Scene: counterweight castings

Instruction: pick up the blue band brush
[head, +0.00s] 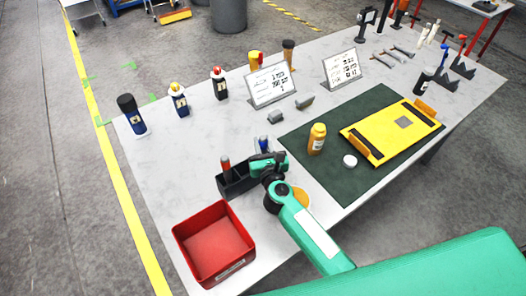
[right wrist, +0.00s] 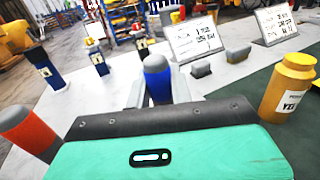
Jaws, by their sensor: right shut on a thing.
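The blue band brush (head: 263,142) stands upright by the dark brush holder (head: 235,183), and its grey top and blue band also show in the right wrist view (right wrist: 158,82). My right gripper (head: 265,153) is at the brush, its two grey fingers on either side of the blue band, shut on it. The brush's lower part is hidden by my gripper, so I cannot tell whether it is still in the holder. A red band brush (head: 226,163) stands in the holder to the left and shows in the right wrist view (right wrist: 30,128). My left gripper is not in view.
A red bin (head: 214,244) sits at the table's front left corner. A yellow bottle (head: 317,139), a white cap (head: 350,161) and a yellow casting (head: 390,130) lie on the green mat (head: 303,160). Several bottles and two sign cards (head: 271,86) stand behind.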

